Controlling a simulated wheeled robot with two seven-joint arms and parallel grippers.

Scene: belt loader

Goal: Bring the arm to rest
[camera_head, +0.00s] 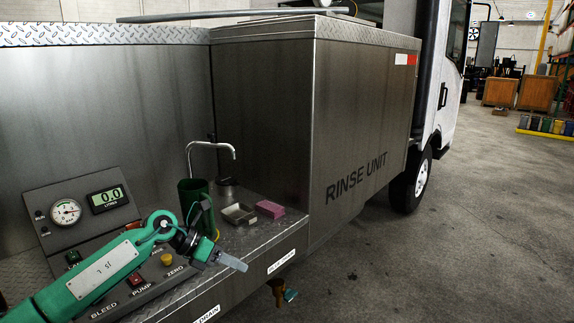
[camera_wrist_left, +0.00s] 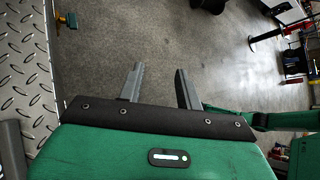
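My left arm comes in from the lower left of the head view. Its gripper (camera_head: 232,262) hangs over the front edge of the metal deck (camera_head: 240,246), pointing right. In the left wrist view the two fingers of the left gripper (camera_wrist_left: 158,88) stand apart with nothing between them, and the grey floor shows beyond. My right gripper does not show in the head view. A green arm part at the right of the left wrist view looks like mine.
A control panel (camera_head: 75,238) with gauge, display and buttons stands beside my arm. A green jug (camera_head: 195,200), a tap (camera_head: 211,144), a metal tray (camera_head: 238,213) and a pink block (camera_head: 270,209) are on the deck. A brass valve (camera_head: 280,291) hangs below the edge.

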